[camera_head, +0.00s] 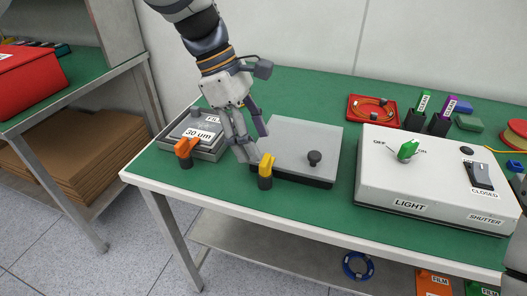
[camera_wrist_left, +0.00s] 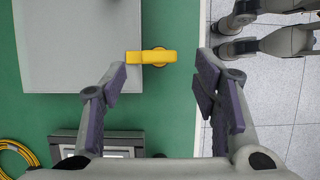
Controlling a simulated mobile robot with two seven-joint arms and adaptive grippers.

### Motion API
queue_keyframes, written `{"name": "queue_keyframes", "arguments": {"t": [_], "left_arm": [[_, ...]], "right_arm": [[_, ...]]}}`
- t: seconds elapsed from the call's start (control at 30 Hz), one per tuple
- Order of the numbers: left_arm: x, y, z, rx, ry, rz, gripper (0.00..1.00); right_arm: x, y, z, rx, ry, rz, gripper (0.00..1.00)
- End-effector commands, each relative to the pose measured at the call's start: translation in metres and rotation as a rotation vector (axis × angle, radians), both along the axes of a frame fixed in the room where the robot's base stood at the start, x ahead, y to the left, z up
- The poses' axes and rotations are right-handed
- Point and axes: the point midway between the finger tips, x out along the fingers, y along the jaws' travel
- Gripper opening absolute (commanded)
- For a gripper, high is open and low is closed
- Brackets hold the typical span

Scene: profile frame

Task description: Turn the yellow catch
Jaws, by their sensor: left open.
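The yellow catch (camera_head: 266,166) stands on a dark round post at the front left corner of a grey lidded plate (camera_head: 298,138) with a black knob. In the left wrist view, the yellow catch (camera_wrist_left: 152,57) lies with its lever pointing left over the edge of the grey plate (camera_wrist_left: 70,45). My left gripper (camera_head: 252,146) is open, pointing down just behind and left of the catch. In the left wrist view, the catch shows between the open fingertips (camera_wrist_left: 160,76), with gaps on both sides. I cannot tell their height above it. My right gripper is not in view.
An orange catch (camera_head: 187,147) stands by the "30 um" box (camera_head: 194,128) at left. A white light box (camera_head: 435,185) with a green knob (camera_head: 408,150) stands at right. A red tray (camera_head: 373,109) lies behind. Green table shows between the boxes.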

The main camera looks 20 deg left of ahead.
Motion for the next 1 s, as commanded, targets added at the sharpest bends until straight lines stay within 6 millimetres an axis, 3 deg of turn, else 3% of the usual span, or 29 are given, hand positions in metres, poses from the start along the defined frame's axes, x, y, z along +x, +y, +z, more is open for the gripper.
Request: {"name": "queue_keyframes", "arguments": {"t": [0.1,0.2,0.53,0.57,0.77,1.0], "left_arm": [[-0.001,-0.009,-0.025,0.000,0.004,0.001,0.55],[-0.001,-0.015,-0.037,0.001,0.001,0.000,0.55],[0.000,-0.018,-0.044,0.000,-0.001,0.000,0.55],[0.000,-0.018,-0.044,0.000,-0.001,0.000,0.53],[0.000,-0.018,-0.044,0.000,-0.001,0.000,0.07],[0.000,-0.018,-0.044,0.001,-0.001,-0.009,0.07]], "right_arm": [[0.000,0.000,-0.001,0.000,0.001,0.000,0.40],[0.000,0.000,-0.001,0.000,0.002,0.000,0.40],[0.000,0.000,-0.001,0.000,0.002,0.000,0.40],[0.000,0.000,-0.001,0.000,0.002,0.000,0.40],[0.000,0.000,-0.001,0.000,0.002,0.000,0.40],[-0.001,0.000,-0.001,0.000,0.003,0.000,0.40]]}}
